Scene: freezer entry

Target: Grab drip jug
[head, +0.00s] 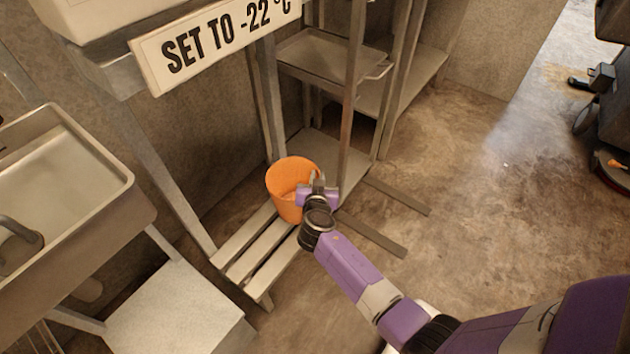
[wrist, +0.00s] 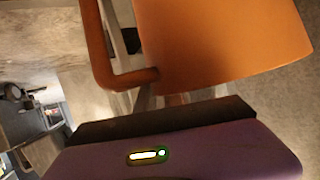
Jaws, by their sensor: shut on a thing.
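The drip jug (head: 284,187) is an orange, bucket-like vessel with an open top. In the head view it is over the slatted metal rack near the floor, and I cannot tell whether it rests on the slats or is lifted. My gripper (head: 318,184) is at its right side. In the wrist view the jug's orange wall (wrist: 220,40) and its orange handle (wrist: 98,50) fill the upper part. My gripper (wrist: 150,98) is shut on the jug at its handle side. The exact finger contact is partly hidden.
A slatted metal rack (head: 262,262) is below the jug. A metal shelf unit with a tray (head: 325,55) stands behind it. A sink (head: 65,165) is at the left, with a sign (head: 215,45) above. Open floor (head: 480,190) lies to the right.

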